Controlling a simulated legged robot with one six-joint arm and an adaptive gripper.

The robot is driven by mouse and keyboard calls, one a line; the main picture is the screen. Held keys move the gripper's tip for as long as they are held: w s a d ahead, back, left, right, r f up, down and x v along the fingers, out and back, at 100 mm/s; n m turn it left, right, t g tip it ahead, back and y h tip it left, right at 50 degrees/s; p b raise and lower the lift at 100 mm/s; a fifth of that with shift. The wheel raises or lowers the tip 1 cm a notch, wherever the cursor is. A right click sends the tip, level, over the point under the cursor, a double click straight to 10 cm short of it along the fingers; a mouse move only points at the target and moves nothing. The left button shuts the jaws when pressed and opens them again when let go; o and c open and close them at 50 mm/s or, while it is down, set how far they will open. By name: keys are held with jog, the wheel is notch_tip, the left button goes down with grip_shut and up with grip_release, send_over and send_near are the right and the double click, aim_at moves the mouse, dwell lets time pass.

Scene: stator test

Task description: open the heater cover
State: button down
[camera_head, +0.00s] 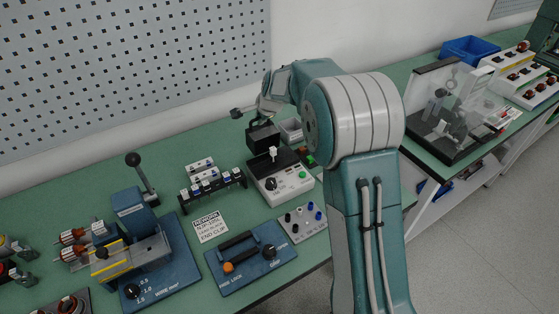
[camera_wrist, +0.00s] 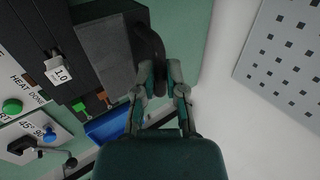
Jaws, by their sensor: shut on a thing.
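The heater (camera_head: 283,186) is a white-and-black unit on the green bench, with a dial and green button on its front. Its dark box-shaped cover (camera_head: 263,138) is at the back of it and looks closed. In the wrist view the cover (camera_wrist: 108,50) fills the upper left, with a dark curved handle (camera_wrist: 150,42) on its right edge. My gripper (camera_wrist: 159,72) is shut on this handle, one finger on each side. In the head view my gripper (camera_head: 267,106) is just above the cover, and its finger contact is too small to make out.
A rack of small parts (camera_head: 213,185) stands left of the heater. A blue lever press (camera_head: 140,240), a blue fixture (camera_head: 250,258) and a knob panel (camera_head: 302,223) are nearer. A perforated wall panel (camera_head: 130,60) rises behind. A clear-covered machine (camera_head: 460,110) stands right.

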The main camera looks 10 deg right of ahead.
jog(key=shift+w+a+f, duration=0.1)
jog(key=shift+w, duration=0.25)
jog(key=shift+w+a+f, duration=0.15)
jog(key=shift+w+f, duration=0.1)
jog(key=shift+w, duration=0.15)
jog(key=c, duration=0.8)
grip_release()
jog(key=shift+r, duration=0.1)
jog(key=shift+r, duration=2.95)
jog(key=shift+s, duration=0.1)
